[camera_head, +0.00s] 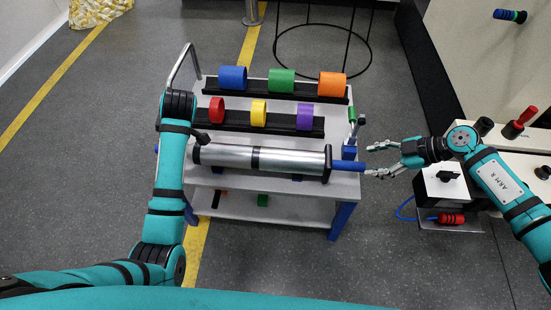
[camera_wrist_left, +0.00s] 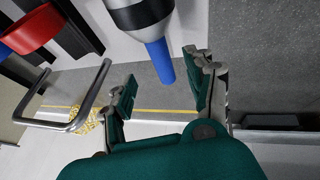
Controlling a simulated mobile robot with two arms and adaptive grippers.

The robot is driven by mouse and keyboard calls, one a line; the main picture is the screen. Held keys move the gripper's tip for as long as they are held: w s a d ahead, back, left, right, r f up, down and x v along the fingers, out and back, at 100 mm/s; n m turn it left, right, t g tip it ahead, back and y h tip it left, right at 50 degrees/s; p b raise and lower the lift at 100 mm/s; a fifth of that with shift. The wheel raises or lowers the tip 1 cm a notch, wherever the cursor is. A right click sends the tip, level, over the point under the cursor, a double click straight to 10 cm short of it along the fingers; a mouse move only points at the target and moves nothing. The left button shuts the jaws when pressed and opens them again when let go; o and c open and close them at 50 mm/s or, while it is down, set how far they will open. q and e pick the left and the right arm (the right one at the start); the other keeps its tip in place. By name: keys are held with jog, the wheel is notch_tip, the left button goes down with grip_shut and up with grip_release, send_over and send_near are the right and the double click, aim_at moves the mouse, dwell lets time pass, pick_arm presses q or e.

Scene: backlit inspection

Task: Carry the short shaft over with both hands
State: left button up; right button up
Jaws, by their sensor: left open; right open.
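The short shaft (camera_head: 220,155) is a silver cylinder with dark bands, lying across the front of the cart's top. Its right blue handle (camera_head: 348,166) sticks out past the cart's edge. My right gripper (camera_head: 374,160) is open, its fingers pointing left at that handle's tip. In the left wrist view, a blue handle (camera_wrist_left: 159,60) at the shaft's other end reaches between the spread fingers of my left gripper (camera_wrist_left: 163,72), without visible contact. In the head view my left arm hides that gripper and the left handle.
The cart (camera_head: 205,180) carries two black racks with several coloured rings, such as a blue one (camera_head: 233,78) and a red one (camera_head: 216,110). A metal push bar (camera_head: 181,62) rises at its left. A bench with a black-and-white box (camera_head: 442,186) stands right.

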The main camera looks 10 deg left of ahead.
aim_at(351, 163)
pick_arm(q)
jog(key=x, duration=0.9)
pick_arm(e)
jog(key=x, duration=0.8)
jog(key=shift+w+a+f, duration=0.1)
jog(key=shift+a+f, duration=0.15)
jog(key=shift+f, duration=0.1)
pick_arm(q)
jog(key=shift+d, duration=0.1)
grip_shut()
pick_arm(e)
grip_shut()
pick_arm(q)
jog(key=shift+w+r, duration=0.15)
jog(key=shift+r, duration=0.15)
pick_arm(e)
jog(key=shift+w+r, duration=0.2)
jog(key=shift+r, duration=0.15)
